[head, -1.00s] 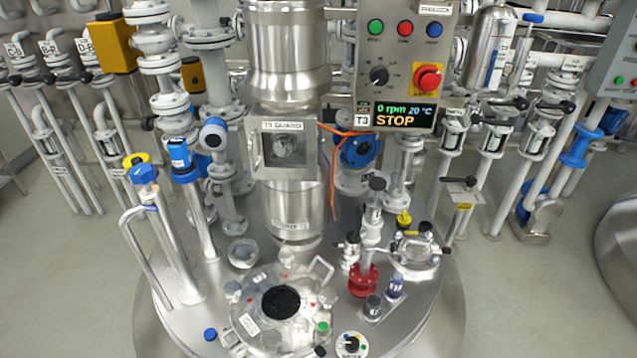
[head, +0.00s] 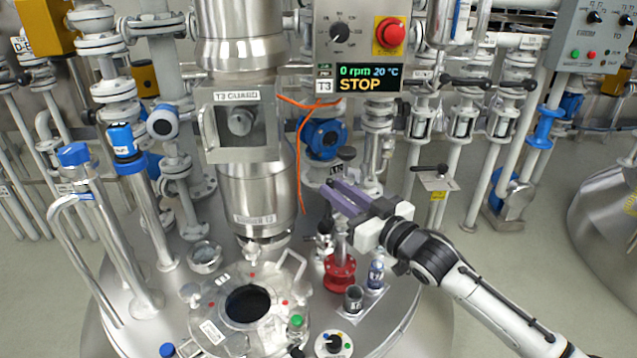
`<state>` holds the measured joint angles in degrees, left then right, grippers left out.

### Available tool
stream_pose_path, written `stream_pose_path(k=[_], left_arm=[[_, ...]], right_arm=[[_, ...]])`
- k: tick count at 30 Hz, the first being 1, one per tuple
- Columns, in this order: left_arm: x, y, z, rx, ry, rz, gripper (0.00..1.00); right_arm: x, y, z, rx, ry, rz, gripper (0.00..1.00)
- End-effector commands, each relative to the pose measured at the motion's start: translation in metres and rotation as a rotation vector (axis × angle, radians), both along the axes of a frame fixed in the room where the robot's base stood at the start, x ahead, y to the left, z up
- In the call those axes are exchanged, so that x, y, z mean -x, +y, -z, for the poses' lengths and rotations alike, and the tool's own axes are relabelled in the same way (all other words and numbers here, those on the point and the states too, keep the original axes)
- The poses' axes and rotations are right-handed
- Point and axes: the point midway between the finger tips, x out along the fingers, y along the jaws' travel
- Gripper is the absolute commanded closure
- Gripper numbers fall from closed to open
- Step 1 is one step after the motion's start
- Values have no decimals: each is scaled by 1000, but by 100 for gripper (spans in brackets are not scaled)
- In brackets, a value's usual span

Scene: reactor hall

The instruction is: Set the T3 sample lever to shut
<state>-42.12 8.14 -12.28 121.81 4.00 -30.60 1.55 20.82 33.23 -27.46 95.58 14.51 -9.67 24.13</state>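My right gripper (head: 330,188) reaches in from the lower right, with its two purple fingers pointing left above the sampling fittings on the T3 vessel lid. The fingers look apart, with nothing seen between them. Below them is a sample valve on a red flange (head: 340,274), with a small dark handle (head: 325,226) at its left side. The gripper covers the upper part of this valve, and I cannot tell which part is the T3 sample lever or how it is set. My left gripper is not in view.
The T3 control panel (head: 360,78) reads 0 rpm and STOP above the gripper. An orange cable (head: 302,150) hangs left of the fingers. A small bottle (head: 376,272) and a grey cup (head: 353,298) stand right of the red flange. The open manhole (head: 247,303) lies to the left.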

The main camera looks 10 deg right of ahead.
Motion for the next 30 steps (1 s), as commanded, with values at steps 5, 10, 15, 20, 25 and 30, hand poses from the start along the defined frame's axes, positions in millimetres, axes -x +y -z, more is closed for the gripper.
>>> stream_pose_path(k=[5, 10, 15, 20, 25, 30], left_arm=[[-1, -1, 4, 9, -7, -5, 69], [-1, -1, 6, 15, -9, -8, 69], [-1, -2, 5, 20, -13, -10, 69], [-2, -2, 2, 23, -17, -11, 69], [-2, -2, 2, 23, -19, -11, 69], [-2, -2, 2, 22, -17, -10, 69]], right_arm=[[-32, 13, 1, 0, -1, 1, 80], [-53, 22, 2, 0, 0, 0, 80], [-62, 26, 0, 0, 0, 0, 80], [-63, 26, 1, 0, 1, 0, 80], [-63, 26, 1, 0, 1, 0, 88], [-63, 26, 1, 0, 1, 0, 100]])
